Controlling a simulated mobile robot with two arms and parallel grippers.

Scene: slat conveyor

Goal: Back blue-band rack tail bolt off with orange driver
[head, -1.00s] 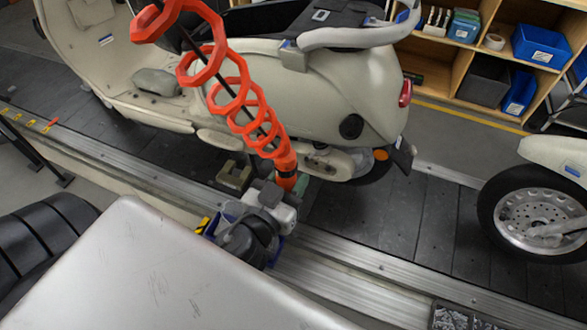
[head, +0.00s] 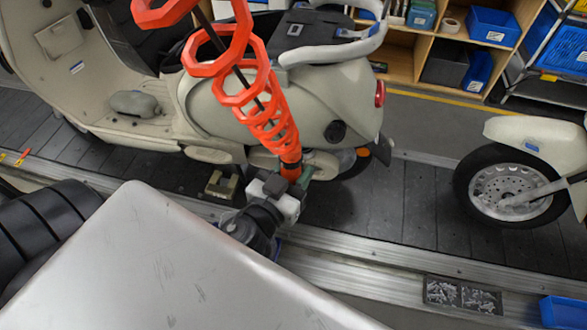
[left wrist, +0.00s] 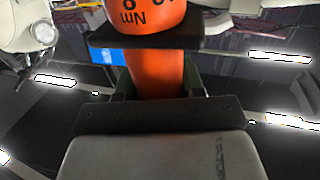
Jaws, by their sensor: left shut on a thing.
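The orange driver (head: 289,163) hangs from an orange coiled hose. My left gripper (head: 285,187) is shut on it and holds it upright, low beside the cream scooter (head: 240,115). In the left wrist view, the driver's orange body (left wrist: 155,72) with "Nm" lettering stands between the jaws. The scooter's grey tubular rack (head: 335,48) is at its tail, above and to the right of the gripper and apart from it. A small blue patch shows near the rack's far end. The tail bolt is too small to make out. My right gripper is not in view.
The scooter stands on a dark slat conveyor (head: 410,215). A second scooter's front wheel (head: 507,187) is at the right. A tray of small metal parts (head: 461,294) and a blue bin (head: 563,312) sit at the lower right. Wooden shelves (head: 408,48) with bins stand behind.

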